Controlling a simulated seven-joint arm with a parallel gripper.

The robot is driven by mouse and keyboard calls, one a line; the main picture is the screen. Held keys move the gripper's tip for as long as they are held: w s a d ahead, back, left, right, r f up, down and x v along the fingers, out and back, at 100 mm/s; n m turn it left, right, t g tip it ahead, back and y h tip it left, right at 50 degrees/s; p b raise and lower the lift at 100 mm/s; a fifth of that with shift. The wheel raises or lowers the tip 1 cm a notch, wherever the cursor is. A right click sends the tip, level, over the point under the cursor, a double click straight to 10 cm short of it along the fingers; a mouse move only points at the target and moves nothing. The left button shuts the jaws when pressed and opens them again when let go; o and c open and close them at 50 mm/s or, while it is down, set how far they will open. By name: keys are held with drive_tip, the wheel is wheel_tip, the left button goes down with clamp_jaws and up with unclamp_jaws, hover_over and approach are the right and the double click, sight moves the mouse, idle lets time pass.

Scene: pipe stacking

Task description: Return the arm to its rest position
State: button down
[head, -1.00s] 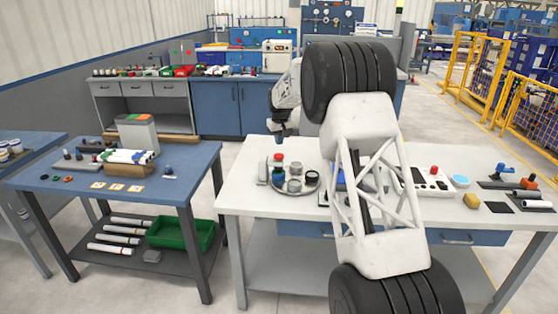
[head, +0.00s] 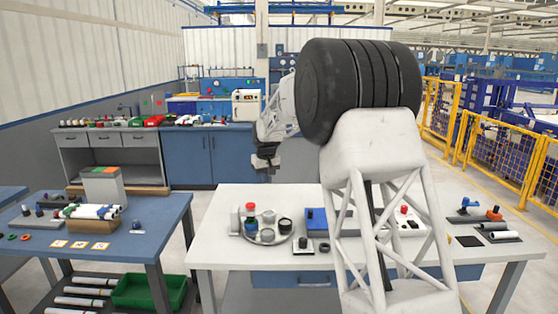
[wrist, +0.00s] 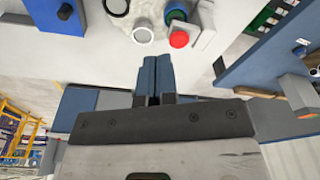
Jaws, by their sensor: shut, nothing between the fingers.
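My arm is raised in front of the white table (head: 215,225). My gripper (head: 266,170) points down in the head view, above the back edge of that table and clear of it. In the wrist view my gripper (wrist: 156,62) shows its two blue-grey fingers pressed together with nothing between them. Part of the white table is hidden behind my arm.
A round tray (head: 287,237) with several small parts and a red-topped piece (head: 250,208) stands on the white table below my gripper. A blue block (head: 316,217) sits beside it. Blue cabinets (head: 205,155) stand behind. The air around my gripper looks clear.

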drive_tip(key=s+d+r+m, duration=0.1)
drive_tip(key=s+d+r, duration=0.35)
drive_tip(key=s, duration=0.65)
drive_tip(key=s+d+r+m, duration=0.1)
drive_tip(key=s+d+r, duration=0.4)
drive_tip(key=s, duration=0.6)
drive_tip(key=s+d+r+m, duration=0.1)
drive_tip(key=s+d+r, duration=0.2)
drive_tip(key=s+d, duration=0.6)
drive_tip(key=s+d+f, duration=0.1)
drive_tip(key=s+f, duration=0.2)
drive_tip(key=s, duration=0.9)
drive_tip(key=s+d+f+m, duration=0.1)
drive_tip(key=s+d+f, duration=0.1)
drive_tip(key=s, duration=1)
drive_tip(key=s+d+f+m+t, duration=0.1)
drive_tip(key=s+d+f, duration=0.1)
drive_tip(key=s, duration=0.9)
drive_tip(key=shift+s+d+f+h, duration=0.15)
drive_tip(key=shift+s+f+h, duration=0.25)
drive_tip(key=shift+f, duration=0.4)
